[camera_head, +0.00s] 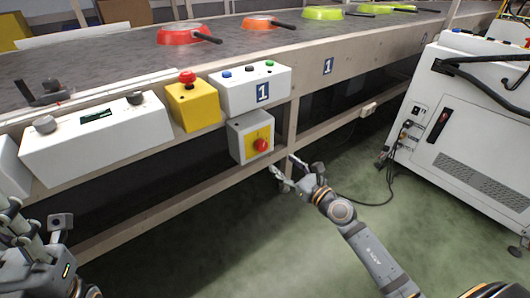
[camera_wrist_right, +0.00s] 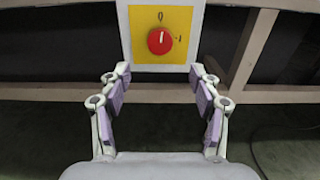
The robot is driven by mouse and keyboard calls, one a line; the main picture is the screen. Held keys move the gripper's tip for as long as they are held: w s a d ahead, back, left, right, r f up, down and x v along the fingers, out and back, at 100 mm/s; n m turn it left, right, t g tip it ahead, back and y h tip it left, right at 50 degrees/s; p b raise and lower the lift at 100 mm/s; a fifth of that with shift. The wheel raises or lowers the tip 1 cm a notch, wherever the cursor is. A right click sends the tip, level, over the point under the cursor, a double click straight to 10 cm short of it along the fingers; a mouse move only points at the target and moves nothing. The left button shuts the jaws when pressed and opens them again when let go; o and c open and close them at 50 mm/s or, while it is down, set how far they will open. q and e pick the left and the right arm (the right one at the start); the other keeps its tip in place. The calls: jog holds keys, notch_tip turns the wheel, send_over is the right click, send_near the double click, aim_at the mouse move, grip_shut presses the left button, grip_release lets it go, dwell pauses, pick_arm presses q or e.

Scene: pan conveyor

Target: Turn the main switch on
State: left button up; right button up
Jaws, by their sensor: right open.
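The main switch is a red rotary knob (camera_head: 261,145) on a yellow plate of a grey box (camera_head: 237,144) under the conveyor's front edge. In the right wrist view the knob (camera_wrist_right: 160,41) has a white line pointing up, towards the 0 mark; the 1 mark is at its right. My right gripper (camera_head: 284,168) is open and empty, just below and in front of the box. In the wrist view its fingertips (camera_wrist_right: 160,75) are spread to either side below the knob, apart from it. My left gripper (camera_head: 36,225) is partly visible at lower left, its jaws unclear.
A yellow box with a red button (camera_head: 187,80) and a white button panel (camera_head: 250,88) sit above the switch. Several pans, one red (camera_head: 185,34), lie on the conveyor (camera_head: 110,66). A white cabinet (camera_head: 470,130) stands at right.

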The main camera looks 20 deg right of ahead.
aim_at(264, 148)
jog(key=b+x, duration=0.2)
jog(key=x, duration=0.8)
jog(key=shift+w+f, duration=0.1)
jog(key=shift+w, duration=0.15)
jog(key=shift+c, duration=0.4)
